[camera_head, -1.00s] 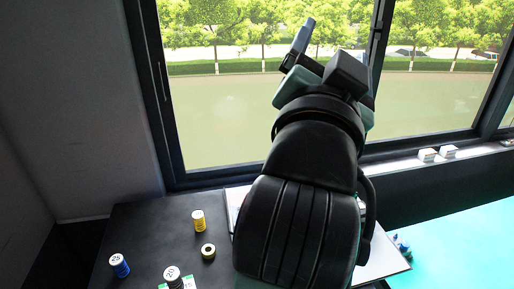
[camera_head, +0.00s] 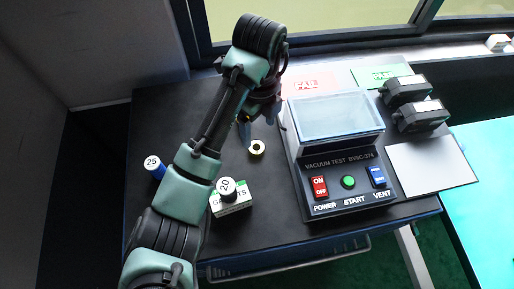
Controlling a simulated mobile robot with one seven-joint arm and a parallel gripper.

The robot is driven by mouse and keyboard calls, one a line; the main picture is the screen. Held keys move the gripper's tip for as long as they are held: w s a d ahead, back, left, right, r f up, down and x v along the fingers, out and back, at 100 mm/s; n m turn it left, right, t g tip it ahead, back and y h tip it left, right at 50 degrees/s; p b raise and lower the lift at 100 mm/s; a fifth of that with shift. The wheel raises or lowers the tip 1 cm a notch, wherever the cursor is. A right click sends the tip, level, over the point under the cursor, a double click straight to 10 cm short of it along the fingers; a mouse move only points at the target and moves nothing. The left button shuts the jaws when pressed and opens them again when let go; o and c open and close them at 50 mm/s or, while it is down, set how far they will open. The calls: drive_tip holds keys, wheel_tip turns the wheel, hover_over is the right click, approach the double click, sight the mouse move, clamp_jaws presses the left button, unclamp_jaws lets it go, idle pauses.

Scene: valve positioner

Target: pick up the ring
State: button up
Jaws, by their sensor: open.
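The ring (camera_head: 257,149), small and pale yellow with a dark hole, lies flat on the black table. My gripper (camera_head: 262,129) is open and points down just behind the ring in the picture, with one finger to the ring's upper left and the other to its upper right. The ring shows whole and apart from the fingers. The exact height of the fingertips above the table is hard to tell. A bit of yellow shows beside the left finger, mostly hidden by my arm.
A vacuum test box (camera_head: 335,150) stands close right of the ring. Black blocks (camera_head: 420,116) and a grey plate (camera_head: 432,165) lie right.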

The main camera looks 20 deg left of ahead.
sight(256, 144)
wheel_tip(256, 144, down, 2)
drive_tip(key=shift+w+a+f, duration=0.1)
drive_tip(key=shift+a+f, duration=0.05)
drive_tip(key=shift+f, duration=0.1)
drive_tip(key=shift+a+f+p, duration=0.15)
drive_tip(key=shift+f+p, duration=0.6)
drive_tip(key=shift+f, duration=1.95)
clamp_jaws()
